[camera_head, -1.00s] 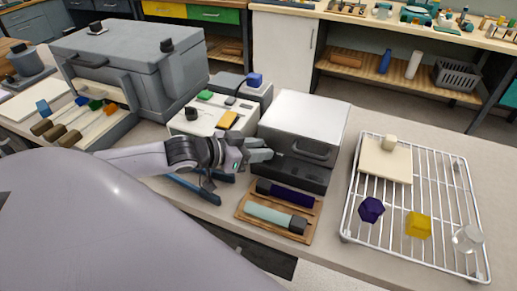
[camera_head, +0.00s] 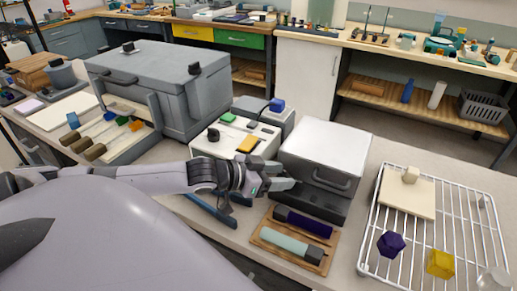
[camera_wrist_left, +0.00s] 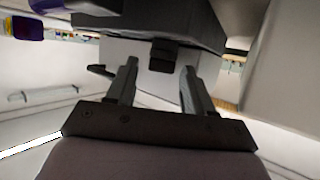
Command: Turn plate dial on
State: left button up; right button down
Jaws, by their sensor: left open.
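A silver-topped box (camera_head: 325,148) with a dark base (camera_head: 318,200) stands near the bench's front edge in the head view. My left gripper (camera_head: 288,184) is at the left of its front face, open. In the left wrist view, the gripper's two fingers (camera_wrist_left: 160,67) are apart, with a black knob-like block (camera_wrist_left: 163,56) on the dark base (camera_wrist_left: 200,28) showing between and beyond them. It looks like the dial. I cannot tell whether the fingers touch it. In the head view the gripper hides that spot. My right gripper is not in view.
A white box with buttons and a black knob (camera_head: 213,134) stands left of the silver box. A wooden tray (camera_head: 262,239) with two rods lies in front. A wire rack (camera_head: 458,212) stands right. A large grey chest (camera_head: 155,75) is behind left.

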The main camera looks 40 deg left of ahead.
pick_arm(q)
jog(key=shift+n+y, duration=0.3)
